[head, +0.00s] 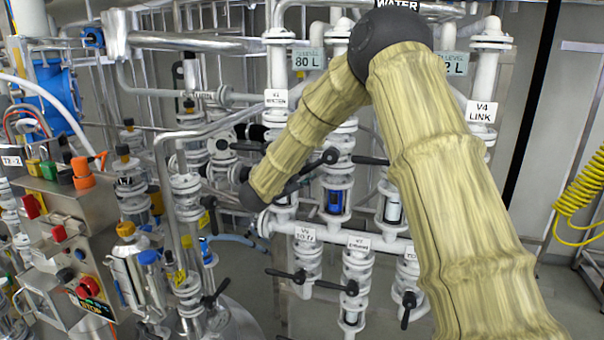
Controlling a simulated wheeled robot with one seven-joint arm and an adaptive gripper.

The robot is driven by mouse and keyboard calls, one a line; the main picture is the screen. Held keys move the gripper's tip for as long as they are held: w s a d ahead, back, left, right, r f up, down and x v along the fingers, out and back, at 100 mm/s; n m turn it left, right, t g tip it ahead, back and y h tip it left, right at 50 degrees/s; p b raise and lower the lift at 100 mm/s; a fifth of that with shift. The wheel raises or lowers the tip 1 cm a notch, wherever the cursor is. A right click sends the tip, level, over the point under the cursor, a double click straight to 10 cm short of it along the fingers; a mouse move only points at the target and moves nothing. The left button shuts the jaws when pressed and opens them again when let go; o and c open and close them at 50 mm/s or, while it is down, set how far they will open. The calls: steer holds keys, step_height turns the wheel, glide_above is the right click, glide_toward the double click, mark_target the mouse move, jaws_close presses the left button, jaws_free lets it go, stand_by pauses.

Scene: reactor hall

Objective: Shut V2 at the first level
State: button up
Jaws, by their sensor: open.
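No V2 tag is readable; my sleeved arm crosses the upper valve row, where part of the pipework is hidden. A tag that seems to read V1 (276,98) is left of the arm and the V4 tag (481,111) right of it. Between them a white valve column (337,178) stands with a black lever (320,160) by its left side; whether this is V2 I cannot tell. My gripper (298,183) shows only as dark parts beyond the black wrist joint, close to that lever. It is open; contact with the lever is unclear.
A lower row has tagged valves with black levers, V6 (305,234) and V7 (358,243) among them. A control box (72,240) with coloured buttons stands at left. A yellow coiled hose (582,190) hangs at right. Pipes crowd the space around my wrist.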

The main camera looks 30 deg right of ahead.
steer(key=shift+a, duration=0.15)
steer(key=v, duration=1.1)
steer(key=shift+s+a, duration=0.2)
steer(key=shift+a, duration=0.1)
